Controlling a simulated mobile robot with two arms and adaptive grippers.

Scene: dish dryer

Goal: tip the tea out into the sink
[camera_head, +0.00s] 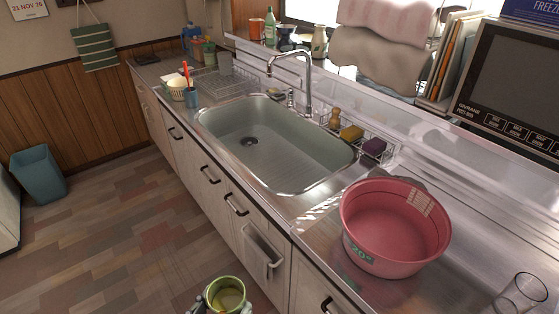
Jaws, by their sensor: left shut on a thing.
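A green cup (211,290) with yellowish-brown tea (229,300) in it shows at the bottom edge of the head view. My left gripper (222,308) is shut on the cup, with finger parts on both sides of it; most of the gripper is cut off by the frame. The cup looks roughly upright, in front of the cabinet doors. The sink (290,150) is a grey-green basin in the counter, beyond the cup. Its drain shows and the basin is empty. My right gripper is out of view.
A chrome faucet (308,85) stands behind the sink. A wire rack with sponges (351,133) lines the back edge. A dish rack (222,82) stands left of the sink.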

